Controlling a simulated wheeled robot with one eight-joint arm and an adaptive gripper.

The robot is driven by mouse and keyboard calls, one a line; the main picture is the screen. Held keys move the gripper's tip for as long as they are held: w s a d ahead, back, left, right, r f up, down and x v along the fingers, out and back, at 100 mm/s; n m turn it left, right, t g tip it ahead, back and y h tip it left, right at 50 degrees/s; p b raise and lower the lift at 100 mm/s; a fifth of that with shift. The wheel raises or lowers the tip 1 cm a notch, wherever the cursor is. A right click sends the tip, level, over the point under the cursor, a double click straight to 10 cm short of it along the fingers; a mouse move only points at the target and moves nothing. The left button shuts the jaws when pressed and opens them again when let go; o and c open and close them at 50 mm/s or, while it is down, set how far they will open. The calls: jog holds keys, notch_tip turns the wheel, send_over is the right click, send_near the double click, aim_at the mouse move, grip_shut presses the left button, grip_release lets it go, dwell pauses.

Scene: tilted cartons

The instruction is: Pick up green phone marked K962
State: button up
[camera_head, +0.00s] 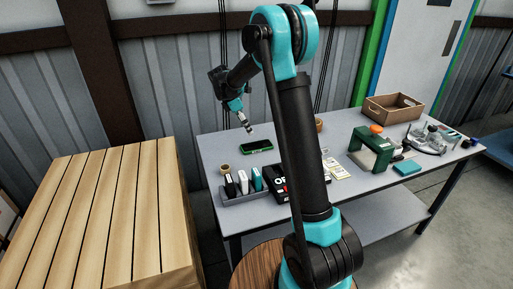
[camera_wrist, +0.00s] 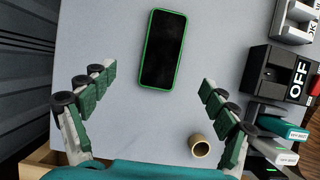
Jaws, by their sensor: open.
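The green phone (camera_head: 257,146) lies flat on the grey table (camera_head: 215,150), near its back left part. In the wrist view the phone (camera_wrist: 163,49) has a green edge and a dark screen facing up; no K962 mark is readable. My gripper (camera_head: 250,130) is above the table, just over and behind the phone. In the wrist view my gripper (camera_wrist: 157,82) has its green-padded fingers spread wide and empty, with the phone ahead between and beyond the fingertips, not touched.
A small tan roll (camera_wrist: 200,146) lies near the right finger. A black OFF box (camera_wrist: 280,72) and a rack of upright boxes (camera_head: 243,192) stand nearby. A green frame (camera_head: 372,150) and an open carton (camera_head: 393,107) are further right. A wooden crate (camera_head: 95,215) is at left.

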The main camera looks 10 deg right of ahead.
send_near(256, 145)
jog(key=x, duration=0.2)
jog(key=shift+w+d+f, duration=0.15)
jog(key=shift+d, duration=0.05)
jog(key=shift+x, duration=2.8)
jog(key=shift+s+a, duration=0.1)
jog(key=shift+s, duration=0.1)
jog(key=shift+c, duration=0.6)
jog(key=c, duration=1.3)
